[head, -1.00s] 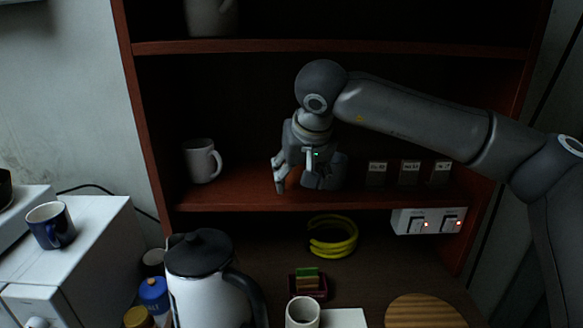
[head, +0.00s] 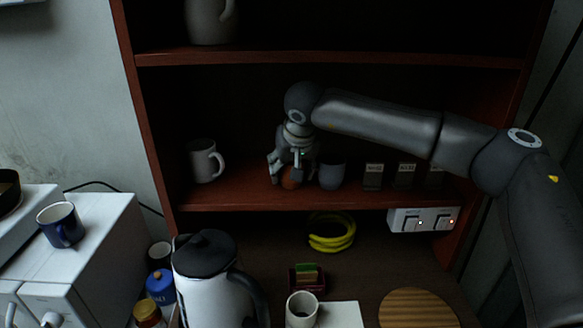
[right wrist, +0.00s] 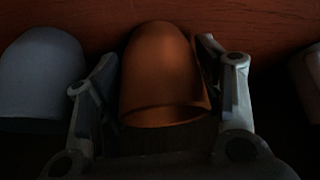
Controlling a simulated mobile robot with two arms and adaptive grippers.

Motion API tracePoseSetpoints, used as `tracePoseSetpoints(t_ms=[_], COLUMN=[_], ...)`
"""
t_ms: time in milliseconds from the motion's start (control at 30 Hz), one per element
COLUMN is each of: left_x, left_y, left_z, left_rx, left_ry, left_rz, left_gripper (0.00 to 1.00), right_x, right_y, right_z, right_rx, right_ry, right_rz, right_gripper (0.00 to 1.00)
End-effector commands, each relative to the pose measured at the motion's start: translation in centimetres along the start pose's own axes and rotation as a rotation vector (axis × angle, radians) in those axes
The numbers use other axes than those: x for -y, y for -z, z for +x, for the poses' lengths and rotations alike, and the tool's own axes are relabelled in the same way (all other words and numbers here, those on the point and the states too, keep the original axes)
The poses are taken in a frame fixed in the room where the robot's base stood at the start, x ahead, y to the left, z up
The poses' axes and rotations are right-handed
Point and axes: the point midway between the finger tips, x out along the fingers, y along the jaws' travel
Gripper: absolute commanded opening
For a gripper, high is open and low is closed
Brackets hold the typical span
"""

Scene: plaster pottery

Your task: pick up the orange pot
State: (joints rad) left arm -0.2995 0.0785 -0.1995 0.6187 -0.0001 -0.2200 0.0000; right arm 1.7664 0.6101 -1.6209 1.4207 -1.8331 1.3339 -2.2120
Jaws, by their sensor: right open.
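The orange pot (right wrist: 163,75) stands between the two fingers of my right gripper (right wrist: 160,95) in the right wrist view. The fingers are open, one on each side of the pot. Whether either finger touches it I cannot tell. In the head view my right gripper (head: 283,172) is over the middle shelf, and only a small part of the orange pot (head: 290,180) shows beneath it. My left gripper is not in view.
A grey pot (head: 332,175) stands close to the right of the gripper on the shelf (head: 235,196); it also shows in the right wrist view (right wrist: 42,75). A white mug (head: 205,160) stands to the left. Small labelled blocks (head: 373,177) stand further right.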

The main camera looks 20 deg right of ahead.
Motion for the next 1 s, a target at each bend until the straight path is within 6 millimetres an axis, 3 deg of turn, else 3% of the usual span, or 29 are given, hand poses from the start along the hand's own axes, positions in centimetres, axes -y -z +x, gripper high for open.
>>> tracePoseSetpoints(t_ms=[167,400,733,933,1000], left_x=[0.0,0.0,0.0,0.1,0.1], left_y=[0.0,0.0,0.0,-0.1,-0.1], left_z=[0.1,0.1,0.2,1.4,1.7], left_rx=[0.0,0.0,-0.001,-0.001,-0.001], left_ry=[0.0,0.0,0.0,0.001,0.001], left_rz=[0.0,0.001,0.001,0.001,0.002], left_gripper=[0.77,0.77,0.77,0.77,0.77], right_x=[0.0,0.0,0.0,0.1,0.1], right_y=[0.0,0.0,0.1,0.6,0.0], right_z=[0.0,0.0,-0.1,-1.1,-1.5], right_rx=[0.0,0.0,-0.002,-0.004,-0.001], right_ry=[0.0,0.001,0.001,0.002,0.003], right_rz=[0.0,0.0,0.001,0.0,-0.002], right_gripper=[0.58,0.29,0.28,0.28,0.28])
